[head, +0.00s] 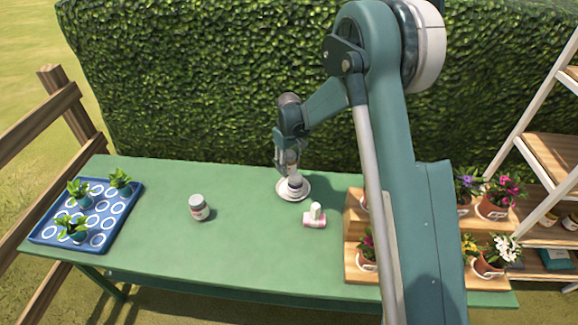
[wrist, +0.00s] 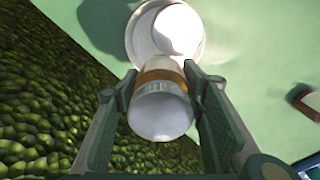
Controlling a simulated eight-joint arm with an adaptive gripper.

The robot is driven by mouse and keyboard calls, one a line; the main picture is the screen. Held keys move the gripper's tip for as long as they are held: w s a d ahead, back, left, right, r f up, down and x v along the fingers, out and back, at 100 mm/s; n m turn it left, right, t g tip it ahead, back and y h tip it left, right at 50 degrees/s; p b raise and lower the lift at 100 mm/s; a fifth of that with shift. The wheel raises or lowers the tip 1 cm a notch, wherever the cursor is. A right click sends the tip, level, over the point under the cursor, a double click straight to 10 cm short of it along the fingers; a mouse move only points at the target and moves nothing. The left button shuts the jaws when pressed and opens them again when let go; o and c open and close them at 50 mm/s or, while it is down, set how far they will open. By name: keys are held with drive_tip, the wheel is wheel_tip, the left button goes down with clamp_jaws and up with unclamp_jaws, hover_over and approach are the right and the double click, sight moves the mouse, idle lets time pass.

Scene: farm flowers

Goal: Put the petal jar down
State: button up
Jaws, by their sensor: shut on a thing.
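My gripper (head: 287,163) is shut on a small jar (wrist: 160,112), which I take to be the petal jar. In the wrist view its pale, ribbed cap end faces the camera, with an orange-brown band beyond it between the fingers. It is over or close to a round white saucer (wrist: 138,38) on the green table; I cannot tell whether they touch. In the head view the saucer (head: 304,194) carries a white, dark-banded object (head: 295,182) right under my fingers. The held jar is mostly hidden by the fingers there.
A grey-lidded jar (head: 199,207) stands left on the table (head: 150,235). A small white and pink item (head: 314,214) is right of the saucer. A blue tray (head: 50,233) with seedlings is far left; a wooden flower stand (head: 356,235) is right. A hedge (head: 190,80) rises behind.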

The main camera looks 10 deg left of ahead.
drive_tip(key=o, duration=1)
drive_tip(key=shift+r, duration=0.15)
drive_tip(key=shift+r+p, duration=0.65)
wheel_tip(320, 180, up, 12)
drive_tip(key=shift+f, duration=0.2)
drive_tip(key=shift+r, duration=0.1)
